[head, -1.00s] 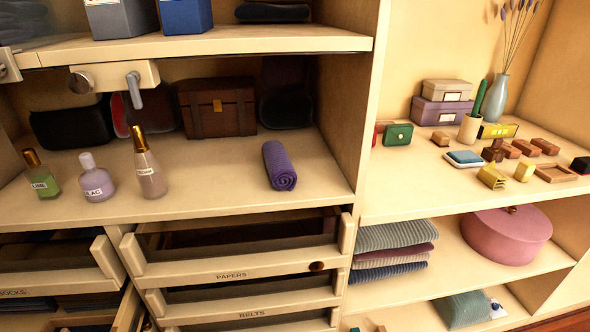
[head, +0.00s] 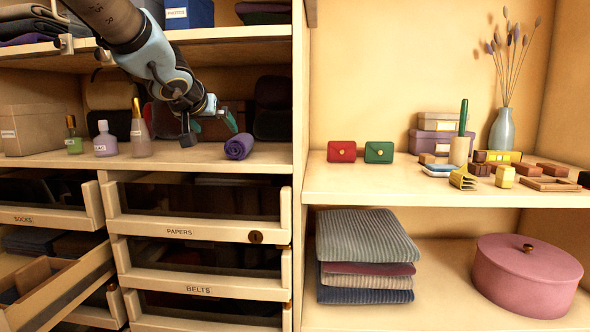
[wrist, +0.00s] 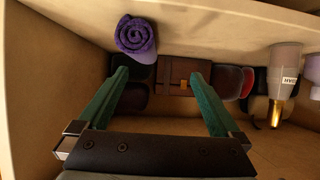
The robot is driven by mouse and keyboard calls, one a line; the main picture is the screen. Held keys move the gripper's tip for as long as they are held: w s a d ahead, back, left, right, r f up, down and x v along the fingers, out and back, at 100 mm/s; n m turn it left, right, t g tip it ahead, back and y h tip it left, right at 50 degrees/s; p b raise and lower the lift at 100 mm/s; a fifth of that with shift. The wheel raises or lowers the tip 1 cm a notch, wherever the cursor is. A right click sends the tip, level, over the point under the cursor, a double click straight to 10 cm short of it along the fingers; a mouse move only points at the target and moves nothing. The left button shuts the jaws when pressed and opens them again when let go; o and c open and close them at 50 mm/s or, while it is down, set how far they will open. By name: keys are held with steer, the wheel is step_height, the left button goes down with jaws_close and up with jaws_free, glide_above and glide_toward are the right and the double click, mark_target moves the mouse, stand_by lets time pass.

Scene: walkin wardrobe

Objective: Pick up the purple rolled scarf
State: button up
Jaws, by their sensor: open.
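The purple rolled scarf (head: 239,146) lies on the middle shelf near its right end, with its spiral end facing out. In the wrist view the scarf (wrist: 135,36) shows at the upper left, beyond the left fingertip and outside the jaws. My gripper (head: 209,127) is just left of the scarf in the head view, above the shelf. In the wrist view my gripper (wrist: 159,78) has its two green fingers wide apart with nothing between them. The fingers are apart from the scarf.
Perfume bottles (head: 140,134) stand on the shelf left of my gripper. A brown chest (wrist: 175,75) sits at the back. The shelf's upright side panel (head: 299,120) is close right of the scarf. Drawers (head: 200,228) are below, some pulled out.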

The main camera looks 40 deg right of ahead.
mark_target(236, 136)
steer(key=d, duration=0.1)
steer(key=s+d, duration=0.1)
steer(key=d, duration=0.1)
steer(key=shift+s+f, duration=0.1)
steer(key=b+x, duration=0.1)
steer(key=x, duration=0.2)
steer(key=shift+d+f, duration=0.1)
steer(key=shift+d, duration=0.2)
steer(key=shift+b+x, duration=0.45)
steer(key=shift+x, duration=2.75)
steer(key=shift+a+f, duration=0.1)
steer(key=shift+a, duration=0.1)
steer(key=c, duration=1.2)
steer(key=shift+c, duration=0.3)
